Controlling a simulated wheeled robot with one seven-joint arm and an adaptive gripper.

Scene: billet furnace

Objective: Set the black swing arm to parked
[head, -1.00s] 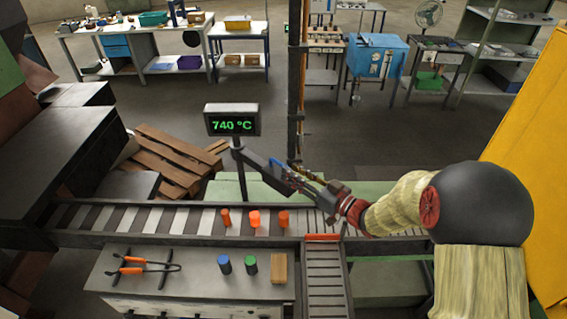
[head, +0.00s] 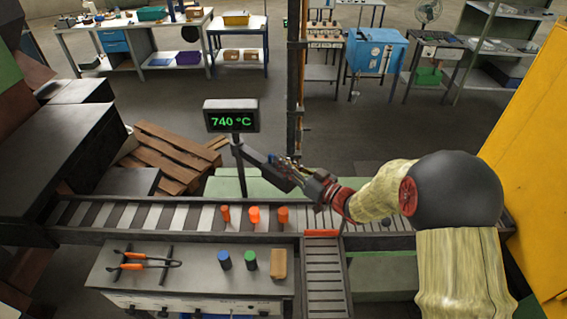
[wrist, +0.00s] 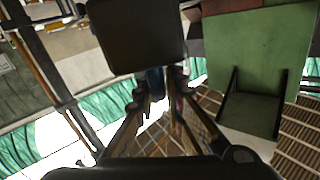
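The black swing arm (head: 262,168) is a dark bar beside the post of the temperature display, slanting down to the right above the conveyor. A small blue part, seemingly its handle, shows at my gripper (head: 283,163) in the head view. In the wrist view, the blue part (wrist: 155,80) lies between or just beyond the fingertips of my gripper (wrist: 160,88). The fingers have a narrow gap at their tips; whether they press on the blue part is unclear. A dark block in the wrist view hides what is above the tips.
The display (head: 231,117) reads 740 °C. Orange billets (head: 254,215) stand on the roller conveyor (head: 110,216). Tongs (head: 147,260), blue and green-topped cylinders and a tan block sit on the front bench (head: 195,280). Wooden pallets (head: 170,155) lie behind; a yellow panel (head: 540,160) is at right.

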